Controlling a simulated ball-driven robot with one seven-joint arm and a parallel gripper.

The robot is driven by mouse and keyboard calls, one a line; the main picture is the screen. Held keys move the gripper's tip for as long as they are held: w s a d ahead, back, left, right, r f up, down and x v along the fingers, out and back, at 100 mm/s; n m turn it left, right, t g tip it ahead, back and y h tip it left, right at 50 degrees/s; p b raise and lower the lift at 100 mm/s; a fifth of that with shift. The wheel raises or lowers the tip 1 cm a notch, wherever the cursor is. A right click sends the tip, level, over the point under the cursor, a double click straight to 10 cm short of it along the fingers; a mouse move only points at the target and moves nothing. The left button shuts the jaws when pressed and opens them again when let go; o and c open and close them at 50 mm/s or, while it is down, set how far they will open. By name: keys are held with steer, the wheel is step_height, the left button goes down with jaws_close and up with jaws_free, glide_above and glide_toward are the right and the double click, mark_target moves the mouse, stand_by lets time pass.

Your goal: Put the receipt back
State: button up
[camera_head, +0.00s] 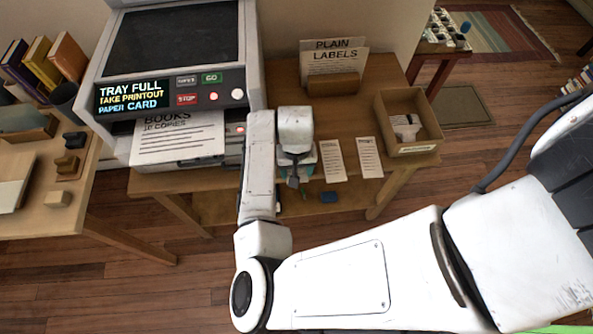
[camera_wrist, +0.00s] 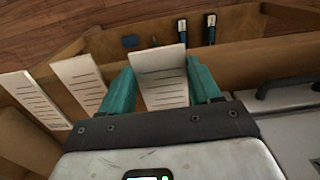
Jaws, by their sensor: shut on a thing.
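My gripper (camera_wrist: 160,88) has its teal fingers on either side of a white printed slip, the receipt (camera_wrist: 158,60), and is shut on it. In the head view my gripper (camera_head: 296,178) is over the front edge of the wooden table, and the arm hides most of the held slip. Two similar slips lie side by side on the table just right of it in the head view, a nearer slip (camera_head: 332,160) and a farther slip (camera_head: 368,157). They show left of my gripper in the wrist view, as a middle slip (camera_wrist: 78,82) and an outer slip (camera_wrist: 32,98).
A wooden box (camera_head: 414,150) with papers stands at the table's right. A "PLAIN LABELS" holder (camera_head: 333,85) is behind. A copier (camera_head: 172,50) with a printed sheet (camera_head: 180,138) in its tray stands left. Small blue objects (camera_head: 328,197) lie on the lower shelf.

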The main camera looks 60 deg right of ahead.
steer(key=shift+f, duration=0.7)
steer(key=shift+s+a+f+b, duration=0.15)
steer(key=shift+f+b, duration=0.15)
steer(key=shift+f, duration=0.4)
steer(key=o, duration=1)
steer(key=shift+o, duration=0.6)
step_height(320, 180, up, 13)
steer(key=p, duration=0.1)
steer(key=w+d+r+n+t+h, duration=0.2)
steer(key=d+r+h, duration=0.3)
steer(key=d+r, duration=0.65)
steer(key=s+a+f+n+y, duration=0.2)
steer(key=s+a+f+n, duration=0.2)
steer(key=s+a+f, duration=0.3)
steer(key=s+a+f+n+g+y, duration=0.1)
steer(key=s+a+f+n+y, duration=0.1)
steer(key=s+a+f+n, duration=0.2)
steer(key=s+a+f, duration=0.3)
steer(key=a, duration=0.4)
steer(key=shift+a+f+y, duration=0.25)
steer(key=shift+a+y, duration=0.05)
steer(key=shift+y, duration=0.1)
